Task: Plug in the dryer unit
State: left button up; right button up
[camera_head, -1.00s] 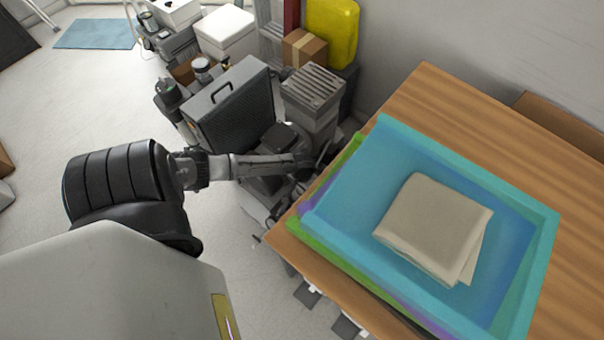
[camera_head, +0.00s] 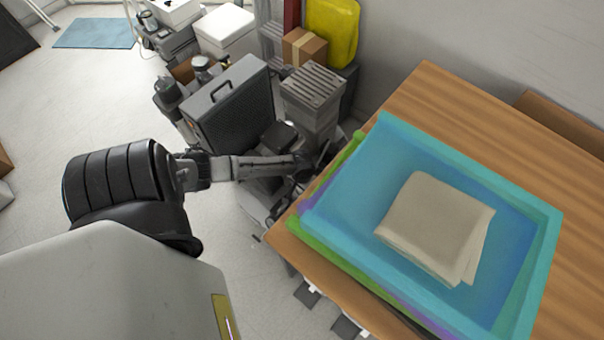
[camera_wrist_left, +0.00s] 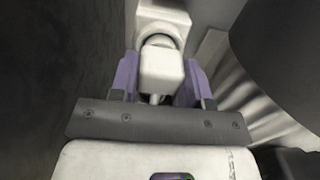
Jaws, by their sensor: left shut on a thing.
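My left arm reaches in from the left in the head view to the gap between the equipment and the table, where its gripper end is dark and partly hidden. In the left wrist view my left gripper (camera_wrist_left: 157,80), with purple fingers, is shut on a white plug (camera_wrist_left: 161,68). A pale housing with a round opening (camera_wrist_left: 162,20) is directly beyond the plug, in line with it. I cannot tell whether the plug is seated in it. A dark grey cabinet with a handle (camera_head: 228,104) and a grey slatted-top unit (camera_head: 312,88) stand nearby; I cannot tell which is the dryer. My right gripper is not in view.
A wooden table (camera_head: 420,95) at the right carries stacked trays, the top one a blue tray (camera_head: 345,185) with a folded beige cloth (camera_head: 435,225). A cardboard box (camera_head: 305,48) and a yellow container (camera_head: 332,30) stand behind the equipment.

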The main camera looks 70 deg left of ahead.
pick_arm(q)
jog(key=shift+f, duration=0.25)
jog(key=o, duration=0.5)
jog(key=shift+c, duration=0.2)
jog(key=o, duration=0.6)
jog(key=shift+c, duration=0.2)
notch_tip(320, 180, up, 14)
jog(key=p, duration=0.6)
jog(key=shift+p, duration=0.3)
jog(key=shift+f, duration=0.1)
